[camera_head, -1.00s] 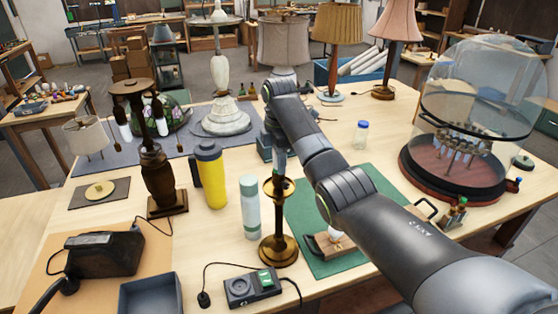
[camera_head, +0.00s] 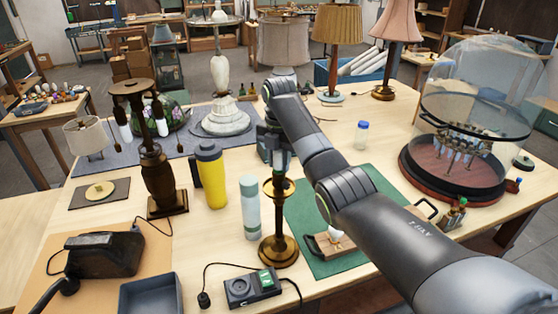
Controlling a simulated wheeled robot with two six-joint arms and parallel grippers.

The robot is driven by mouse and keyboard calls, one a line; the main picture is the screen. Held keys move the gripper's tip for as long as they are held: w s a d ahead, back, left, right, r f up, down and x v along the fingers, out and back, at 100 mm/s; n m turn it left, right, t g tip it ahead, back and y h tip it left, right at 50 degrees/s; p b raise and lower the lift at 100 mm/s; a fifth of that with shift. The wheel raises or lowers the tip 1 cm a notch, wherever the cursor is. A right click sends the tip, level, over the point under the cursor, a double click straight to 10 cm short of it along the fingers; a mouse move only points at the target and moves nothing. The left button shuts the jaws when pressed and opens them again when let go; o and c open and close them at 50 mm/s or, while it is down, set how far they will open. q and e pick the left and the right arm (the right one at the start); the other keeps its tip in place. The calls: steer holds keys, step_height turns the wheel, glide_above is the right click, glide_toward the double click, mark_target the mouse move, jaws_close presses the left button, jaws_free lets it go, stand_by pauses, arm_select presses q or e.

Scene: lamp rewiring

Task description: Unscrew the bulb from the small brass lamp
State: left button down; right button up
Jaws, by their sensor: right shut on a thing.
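The small brass lamp (camera_head: 279,250) stands upright on the table at the centre, with a round base, a slim stem and a dish near its top. My right gripper (camera_head: 279,166) points down directly over the lamp's top. It is shut on the bulb at the lamp's top, which the fingers almost wholly hide. I cannot tell whether the bulb is still threaded in its socket. My left gripper is not in view.
A pale green bottle (camera_head: 250,208) and a yellow flask (camera_head: 211,177) stand close left of the lamp. A tester box (camera_head: 252,288) lies in front. A green mat (camera_head: 305,213) with a wooden tray (camera_head: 325,246) holding a white bulb (camera_head: 336,234) lies right. A glass dome (camera_head: 470,95) stands far right.

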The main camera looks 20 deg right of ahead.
steer(key=n, duration=0.8)
steer(key=o, duration=1)
